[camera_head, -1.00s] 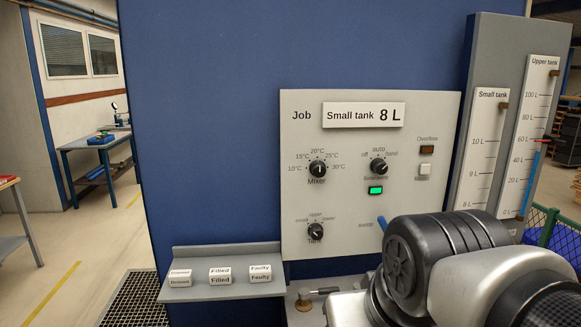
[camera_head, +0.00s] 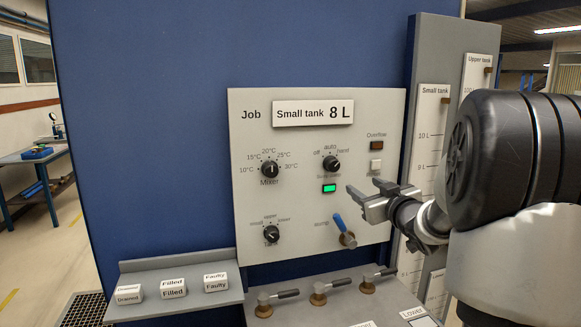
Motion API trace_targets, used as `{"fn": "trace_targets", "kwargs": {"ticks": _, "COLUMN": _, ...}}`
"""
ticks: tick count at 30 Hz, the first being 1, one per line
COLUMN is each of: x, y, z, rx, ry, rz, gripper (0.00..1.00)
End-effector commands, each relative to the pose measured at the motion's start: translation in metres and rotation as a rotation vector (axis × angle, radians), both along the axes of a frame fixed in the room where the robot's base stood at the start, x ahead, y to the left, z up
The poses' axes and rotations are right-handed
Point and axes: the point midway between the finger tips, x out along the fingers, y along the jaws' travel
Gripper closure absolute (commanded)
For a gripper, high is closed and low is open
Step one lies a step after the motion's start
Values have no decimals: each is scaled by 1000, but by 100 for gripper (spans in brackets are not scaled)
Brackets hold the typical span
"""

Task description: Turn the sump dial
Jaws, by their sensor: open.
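The sump dial (camera_head: 340,226) is a blue lever on a brass-coloured base, low on the right of the light grey panel (camera_head: 300,205). A "sump" label sits to its left. The lever tilts up and to the left from its base. My gripper (camera_head: 364,187) is open and empty, in front of the panel. In the picture it is just above and right of the blue lever, and its fingers point left. I see a gap between the fingers and the lever; the depth between them is hard to judge.
The panel also has a mixer dial (camera_head: 270,169), an off/auto/hand dial (camera_head: 331,163), a lit green indicator (camera_head: 329,188) and a tank dial (camera_head: 271,233). Several valves with dark handles (camera_head: 318,287) stand below. A ledge (camera_head: 180,303) at left holds labelled blocks.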

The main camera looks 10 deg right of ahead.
Motion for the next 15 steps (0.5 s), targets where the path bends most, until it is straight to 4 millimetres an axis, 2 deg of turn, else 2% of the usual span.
{"fn": "trace_targets", "kwargs": {"ticks": 5, "x": 5, "y": 3, "z": 2, "rx": 15, "ry": -52, "rz": 64, "gripper": 49}}
{"fn": "trace_targets", "kwargs": {"ticks": 8, "x": 14, "y": 4, "z": 3, "rx": 14, "ry": -54, "rz": 68, "gripper": 49}}
{"fn": "trace_targets", "kwargs": {"ticks": 15, "x": 61, "y": 7, "z": 3, "rx": 16, "ry": -53, "rz": 68, "gripper": 49}}
